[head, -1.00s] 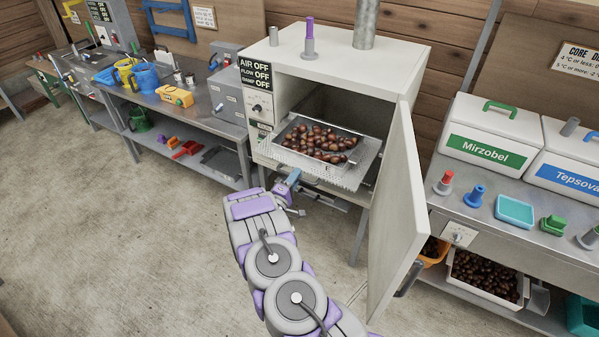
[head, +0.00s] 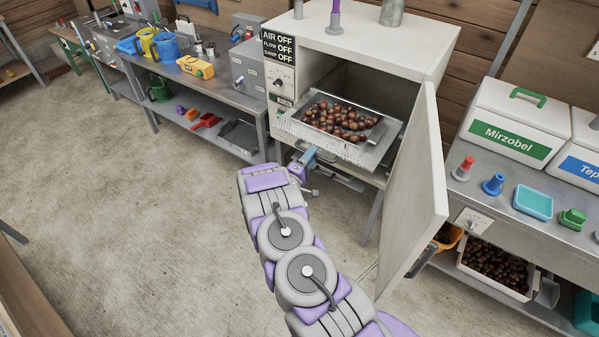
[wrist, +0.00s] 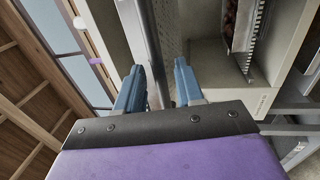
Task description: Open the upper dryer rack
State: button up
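The dryer (head: 350,22) is a white cabinet. Its upper rack (head: 292,128), a perforated metal shelf, sticks out of the front opening. A metal tray of brown chestnuts (head: 340,120) sits on it. My gripper (head: 308,157) is just below and in front of the rack's front edge. In the wrist view, my two blue fingers (wrist: 158,78) are apart, with a grey metal bar (wrist: 150,45) running between them. The perforated rack surface (wrist: 172,30) shows just beyond the bar. I cannot tell whether the fingers touch the bar.
The dryer door (head: 418,195) stands wide open to the right of my arm. A metal bench with tools (head: 215,80) is at left. A bench with the white Mirzobel box (head: 512,120) is at right. The concrete floor at left is clear.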

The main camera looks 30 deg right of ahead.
jog(key=v, duration=1.6)
jog(key=shift+p, duration=0.45)
jog(key=shift+s+d+f, duration=0.15)
